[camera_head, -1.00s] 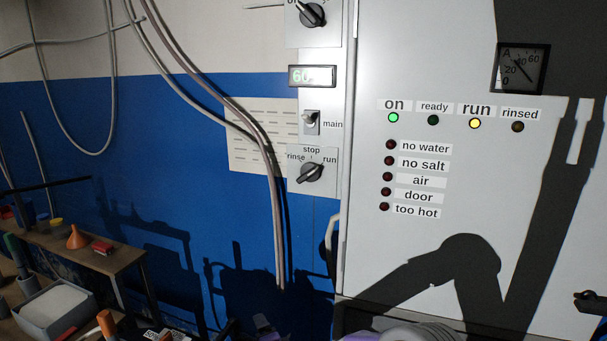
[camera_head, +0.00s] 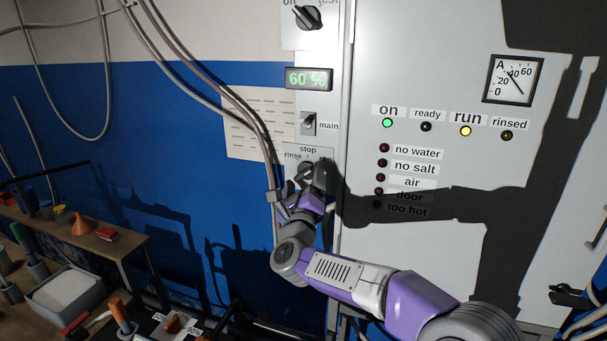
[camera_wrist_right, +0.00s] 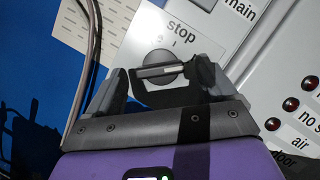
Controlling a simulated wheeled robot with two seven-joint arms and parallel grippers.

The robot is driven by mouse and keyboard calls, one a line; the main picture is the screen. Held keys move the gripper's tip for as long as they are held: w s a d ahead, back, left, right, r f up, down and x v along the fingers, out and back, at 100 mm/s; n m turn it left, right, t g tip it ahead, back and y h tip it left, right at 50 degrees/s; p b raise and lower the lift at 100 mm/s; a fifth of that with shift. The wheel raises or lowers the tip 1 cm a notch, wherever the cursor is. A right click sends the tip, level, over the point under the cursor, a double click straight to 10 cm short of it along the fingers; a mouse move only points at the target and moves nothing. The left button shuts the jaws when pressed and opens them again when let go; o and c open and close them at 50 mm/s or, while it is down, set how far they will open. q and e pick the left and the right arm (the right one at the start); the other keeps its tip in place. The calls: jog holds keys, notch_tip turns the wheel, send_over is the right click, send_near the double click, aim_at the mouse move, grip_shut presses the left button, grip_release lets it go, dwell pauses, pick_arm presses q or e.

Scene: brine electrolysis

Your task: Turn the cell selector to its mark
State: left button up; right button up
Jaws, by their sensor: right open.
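The selector knob (camera_wrist_right: 163,71), labelled stop, rinse and run, is a dark round knob with a grip bar on a pale panel. In the head view my right gripper (camera_head: 303,184) is at this panel and mostly hides the knob. In the right wrist view my right gripper (camera_wrist_right: 161,80) is open, with a finger on each side of the knob. The grip bar lies across the gap between the fingers, and I cannot tell whether they touch it. The run label is partly covered in the head view, so the knob's setting is unclear. My left gripper is not in view.
Above are the main switch (camera_head: 309,123), a display (camera_head: 309,79) reading 60 % and another knob (camera_head: 309,17). The cabinet (camera_head: 430,60) at right has green "on" and yellow "run" lamps lit. Hoses (camera_head: 215,95) hang close left of the panel. A bench (camera_head: 125,245) stands lower left.

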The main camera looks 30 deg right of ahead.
jog(key=shift+w+d+r, duration=0.1)
jog(key=shift+w+d, duration=0.2)
jog(key=shift+w, duration=0.15)
jog(key=shift+c, duration=0.3)
jog(key=c, duration=1)
